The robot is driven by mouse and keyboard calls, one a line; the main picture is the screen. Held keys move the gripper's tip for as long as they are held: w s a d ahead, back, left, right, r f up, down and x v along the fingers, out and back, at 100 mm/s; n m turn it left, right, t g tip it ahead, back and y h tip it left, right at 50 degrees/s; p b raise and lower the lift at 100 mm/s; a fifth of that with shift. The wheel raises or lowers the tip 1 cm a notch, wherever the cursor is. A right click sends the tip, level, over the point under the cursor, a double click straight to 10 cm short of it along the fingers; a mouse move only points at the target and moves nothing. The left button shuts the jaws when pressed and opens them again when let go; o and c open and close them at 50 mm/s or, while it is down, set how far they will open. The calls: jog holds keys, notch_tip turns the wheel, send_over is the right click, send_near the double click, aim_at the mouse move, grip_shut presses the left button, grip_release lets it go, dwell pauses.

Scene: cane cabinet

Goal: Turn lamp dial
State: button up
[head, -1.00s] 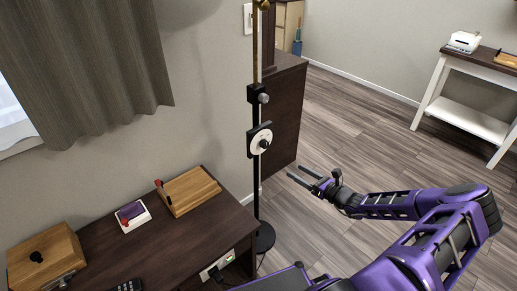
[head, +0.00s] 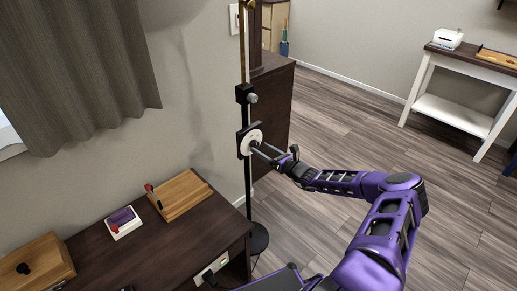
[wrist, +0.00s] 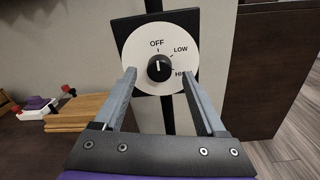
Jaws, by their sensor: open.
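The lamp dial is a round black knob (wrist: 159,68) on a white disc marked OFF, LOW and HIGH, the last label partly hidden. Its light pointer line aims up toward OFF. The disc (head: 247,137) is on a black square plate on the dark lamp pole (head: 248,185). My gripper (wrist: 158,73) is open in the wrist view, with one finger to each side of the knob and gaps between them. In the head view my gripper (head: 263,152) is at the disc's front and hides the knob.
A grey knob (head: 251,98) is higher on the pole. A dark desk (head: 110,240) with wooden boxes stands left of the lamp, and a dark cabinet (head: 275,110) stands behind it.

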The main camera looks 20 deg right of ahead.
jog(key=shift+x, duration=1.25)
grip_shut()
